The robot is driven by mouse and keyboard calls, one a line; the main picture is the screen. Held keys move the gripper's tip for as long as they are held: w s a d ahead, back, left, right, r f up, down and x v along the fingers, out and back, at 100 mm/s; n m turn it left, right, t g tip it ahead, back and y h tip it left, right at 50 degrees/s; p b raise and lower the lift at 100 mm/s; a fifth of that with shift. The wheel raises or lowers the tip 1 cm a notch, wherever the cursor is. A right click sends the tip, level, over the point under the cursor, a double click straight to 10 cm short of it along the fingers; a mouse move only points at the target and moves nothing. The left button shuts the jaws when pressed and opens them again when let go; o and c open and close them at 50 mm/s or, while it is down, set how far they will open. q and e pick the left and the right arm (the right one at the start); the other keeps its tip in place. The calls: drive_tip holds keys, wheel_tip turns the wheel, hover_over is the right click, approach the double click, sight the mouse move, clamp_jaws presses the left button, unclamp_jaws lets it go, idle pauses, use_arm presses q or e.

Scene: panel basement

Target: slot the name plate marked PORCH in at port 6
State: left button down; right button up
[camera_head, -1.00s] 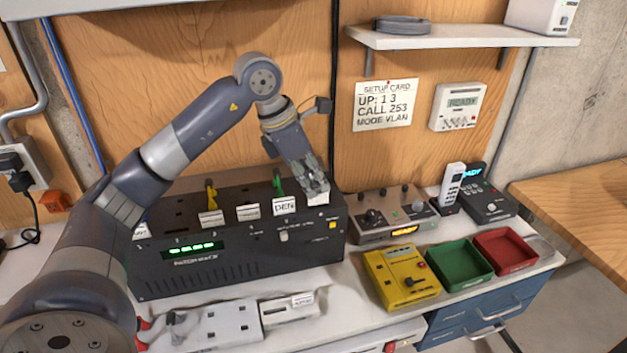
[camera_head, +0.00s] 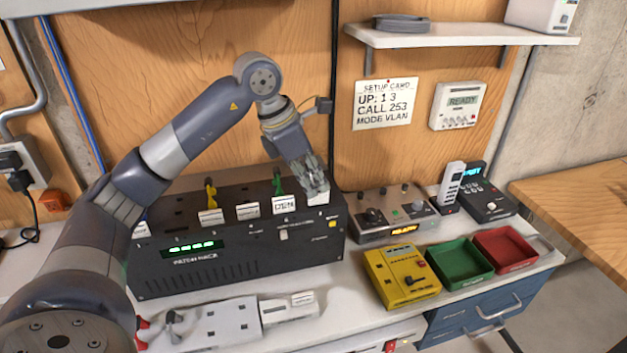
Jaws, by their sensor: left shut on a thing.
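My left gripper (camera_head: 317,188) is shut on a small white plate (camera_head: 319,199) at the right end of the black patch box's (camera_head: 240,262) top front edge. The fingers cover part of this plate, and I cannot read its marking or tell whether it is fully seated. To its left along the same edge stand other white name plates, one reading DEN (camera_head: 285,205), another (camera_head: 248,211) and another (camera_head: 211,217). The port numbers are too small to read surely. My right gripper is not in view.
A yellow box (camera_head: 388,272), a green tray (camera_head: 457,270) and a red tray (camera_head: 504,255) stand to the right. A grey knob unit (camera_head: 375,233) sits close beside the patch box. A light grey device (camera_head: 225,325) lies in front. A shelf (camera_head: 470,44) hangs above.

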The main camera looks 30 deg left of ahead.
use_arm(q)
drive_tip(key=shift+f, duration=0.3)
drive_tip(key=shift+f+b, duration=0.2)
drive_tip(key=shift+b, duration=0.2)
idle(0.6)
drive_tip(key=shift+f+b, duration=0.4)
drive_tip(key=shift+f, duration=0.1)
idle(1.4)
drive_tip(key=c, duration=1.7)
unclamp_jaws()
drive_tip(key=o, duration=0.4)
drive_tip(key=shift+r, duration=0.1)
